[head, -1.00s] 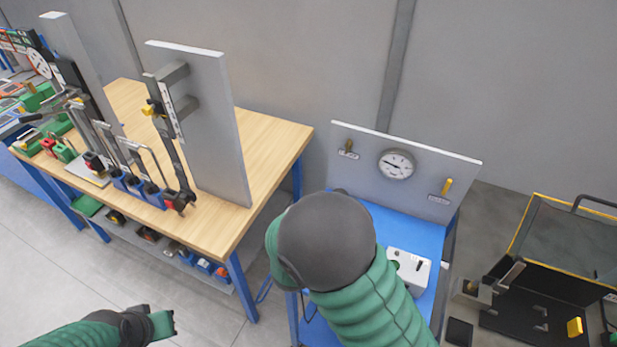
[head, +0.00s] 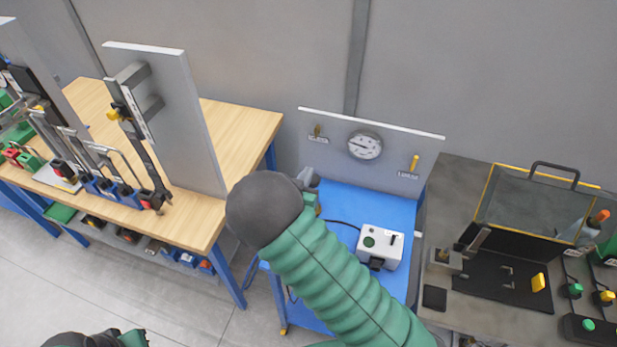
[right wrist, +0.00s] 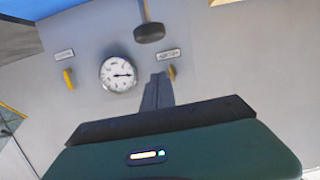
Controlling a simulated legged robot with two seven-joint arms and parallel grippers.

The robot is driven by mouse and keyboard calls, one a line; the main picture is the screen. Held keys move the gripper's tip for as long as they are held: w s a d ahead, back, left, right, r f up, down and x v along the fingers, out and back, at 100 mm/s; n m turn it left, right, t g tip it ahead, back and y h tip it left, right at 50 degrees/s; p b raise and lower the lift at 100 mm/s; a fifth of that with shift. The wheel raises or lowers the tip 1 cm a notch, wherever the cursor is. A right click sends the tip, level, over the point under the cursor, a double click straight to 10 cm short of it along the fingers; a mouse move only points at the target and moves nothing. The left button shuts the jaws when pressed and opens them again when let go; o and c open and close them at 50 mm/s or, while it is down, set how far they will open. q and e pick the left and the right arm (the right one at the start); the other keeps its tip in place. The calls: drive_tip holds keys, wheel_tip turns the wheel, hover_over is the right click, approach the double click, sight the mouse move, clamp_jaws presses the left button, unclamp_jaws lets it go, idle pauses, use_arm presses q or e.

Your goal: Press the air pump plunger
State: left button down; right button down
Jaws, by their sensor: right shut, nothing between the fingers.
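The plunger shows in the right wrist view as a dark round knob (right wrist: 149,33) on a thin rod; this view is upside down. My right gripper (right wrist: 158,92) is shut and empty. Its fingertips are apart from the knob, below it in this picture. In the head view, my right gripper (head: 309,181) is partly hidden behind my arm, over the blue bench top (head: 365,205). I cannot make out the plunger there. My left gripper (head: 133,338) is at the bottom left, cut off by the edge; its jaws are unclear.
A grey panel with a round gauge (head: 365,145) and two small yellow-brown levers stands behind the blue top. A white box (head: 380,246) sits on the right of that top. A wooden bench (head: 240,135) with upright panels is left; an open case (head: 520,240) is right.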

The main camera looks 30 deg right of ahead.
sight(311, 184)
drive_tip(key=shift+x, duration=1.2)
drive_tip(key=f, duration=0.1)
drive_tip(key=f+p, duration=0.1)
drive_tip(key=f, duration=0.1)
drive_tip(key=shift+d, duration=0.2)
drive_tip(key=shift+s+f, duration=0.15)
drive_tip(key=shift+f, duration=0.35)
drive_tip(key=shift+a, duration=0.15)
drive_tip(key=shift+a, duration=0.1)
